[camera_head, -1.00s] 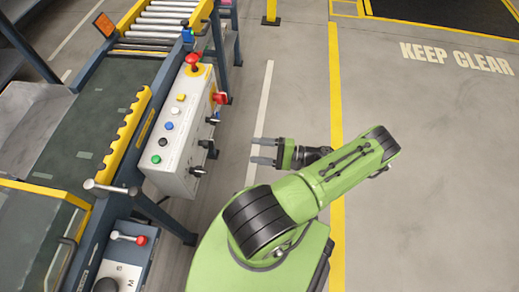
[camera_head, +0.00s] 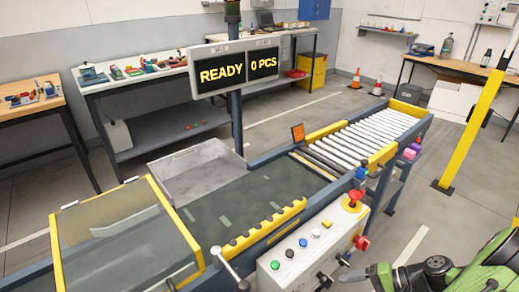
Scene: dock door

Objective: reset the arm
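My gripper (camera_head: 358,276) is at the lower right of the head view, in front of the control box and pointing left. Its grey fingers look apart with nothing between them, though the frame's bottom edge crops this area. My green arm (camera_head: 485,275) comes in from the lower right corner, mostly cut off.
The conveyor has a dark belt (camera_head: 215,205), a roller section (camera_head: 365,135) and a clear yellow-framed guard (camera_head: 125,240). A grey bin (camera_head: 200,165) stands behind it. A sign (camera_head: 235,68) reads "READY 0 PCS". A yellow post (camera_head: 470,130) stands right. Benches line the walls.

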